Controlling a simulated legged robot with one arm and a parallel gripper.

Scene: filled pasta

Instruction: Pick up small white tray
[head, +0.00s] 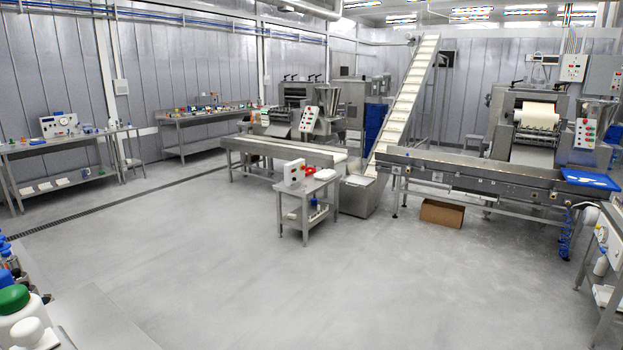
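Several other flat white items (45,186) lie on the lower shelf of the left workbench. They are too small to tell whether any is a tray. My gripper is not in view.
A conveyor (275,148) runs behind the small table. An inclined conveyor (408,95) rises behind it. A cardboard box (442,213) sits on the floor. Bottles and a bench (95,318) occupy the lower left. The grey floor (240,275) in front is clear.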

